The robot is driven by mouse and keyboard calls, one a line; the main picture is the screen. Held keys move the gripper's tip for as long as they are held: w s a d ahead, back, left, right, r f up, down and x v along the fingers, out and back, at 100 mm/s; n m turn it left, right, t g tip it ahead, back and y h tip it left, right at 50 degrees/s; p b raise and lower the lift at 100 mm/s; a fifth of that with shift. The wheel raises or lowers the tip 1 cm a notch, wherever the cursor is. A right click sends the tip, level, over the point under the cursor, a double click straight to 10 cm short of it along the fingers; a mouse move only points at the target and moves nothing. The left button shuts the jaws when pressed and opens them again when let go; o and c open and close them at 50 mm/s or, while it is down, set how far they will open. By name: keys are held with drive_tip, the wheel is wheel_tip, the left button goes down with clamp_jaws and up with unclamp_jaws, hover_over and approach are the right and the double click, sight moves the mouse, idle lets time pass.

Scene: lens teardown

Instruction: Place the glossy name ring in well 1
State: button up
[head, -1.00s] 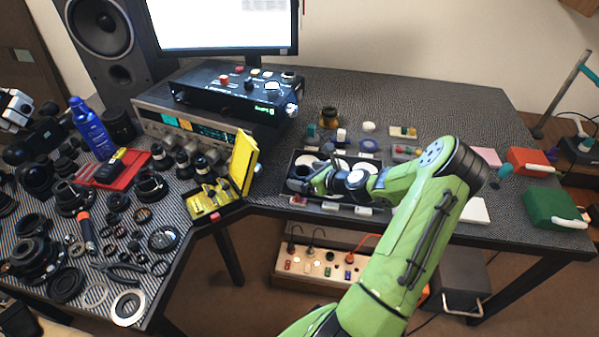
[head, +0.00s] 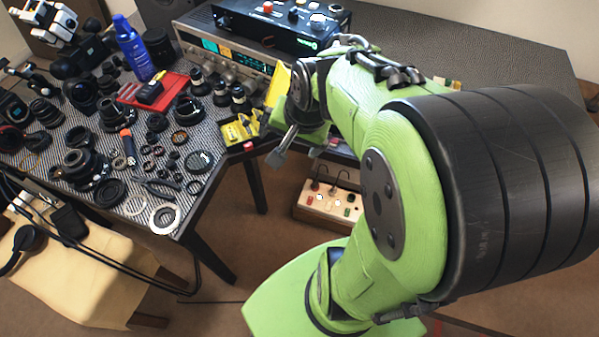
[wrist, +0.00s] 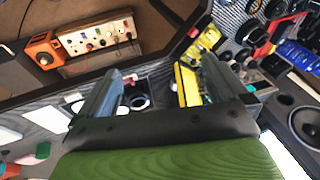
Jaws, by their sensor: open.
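Several loose rings lie on the left bench in the head view. A pale flat ring (head: 165,217) is at its front corner, and a dark glossy ring (head: 198,161) lies farther back. I cannot tell which is the glossy name ring. My gripper (head: 283,147) is beside the bench's inner corner, near the yellow holder. In the wrist view its two fingers (wrist: 157,78) are spread with nothing between them. Part of a dark compartment tray (wrist: 160,84) with a pale round piece shows beyond them. My arm hides the tray in the head view, and I cannot make out well 1.
A yellow holder (head: 240,130) stands at the bench corner. A red tray (head: 140,92), a blue bottle (head: 132,48) and many lens parts crowd the left bench. A power strip (head: 328,203) is below. A cloth-covered stool (head: 85,275) stands at front left.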

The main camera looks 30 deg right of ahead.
drive_tip(key=s+a+r+n, duration=0.2)
drive_tip(key=s+r+n, duration=0.1)
drive_tip(key=s+n, duration=0.2)
drive_tip(key=s+a+r+n+t, duration=0.1)
drive_tip(key=s+a+r+n, duration=0.2)
drive_tip(key=s, duration=0.3)
drive_tip(key=shift+s+a+n, duration=0.25)
drive_tip(key=shift+s+n, duration=0.15)
drive_tip(key=shift+n, duration=0.5)
wheel_tip(320, 180, up, 9)
drive_tip(key=p, duration=0.9)
